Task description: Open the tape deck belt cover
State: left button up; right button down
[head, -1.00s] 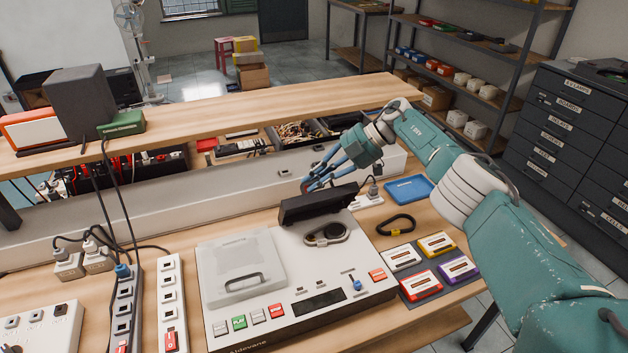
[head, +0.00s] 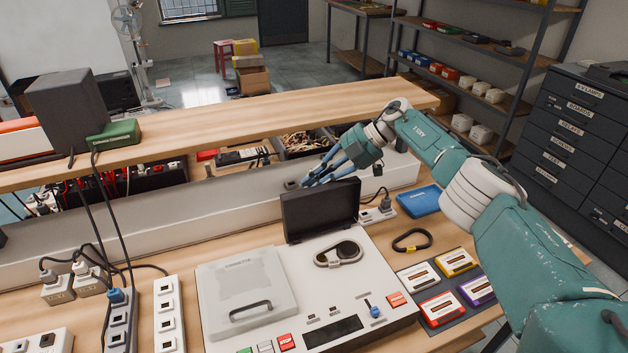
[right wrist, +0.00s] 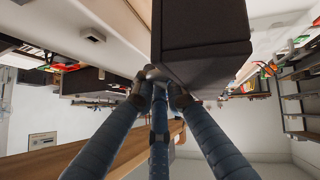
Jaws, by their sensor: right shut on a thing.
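The white tape deck (head: 292,262) lies on the bench with its cassette lid (head: 240,278) shut at the left. The black belt cover (head: 318,210) stands raised, nearly upright, at the deck's back edge. The uncovered belt and pulley (head: 340,254) show in front of it. My right gripper (head: 310,182) is at the back of the cover's top edge, its blue fingers partly hidden behind the cover. In the right wrist view the fingers (right wrist: 160,76) are closed together at the edge of the dark cover (right wrist: 203,42). My left gripper is not in view.
A black ring (head: 412,240) and a blue tray (head: 420,200) lie to the right of the deck, with several coloured cassettes (head: 437,308) in front. Power strips (head: 168,312) stand to the left. A raised wooden shelf (head: 230,138) runs behind.

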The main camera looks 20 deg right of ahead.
jog(key=shift+w+f, duration=0.25)
jog(key=shift+f, duration=0.05)
jog(key=c, duration=2)
grip_release()
jog(key=shift+f, duration=0.1)
jog(key=shift+s, duration=0.1)
jog(key=v, duration=1.2)
jog(key=shift+r, duration=0.45)
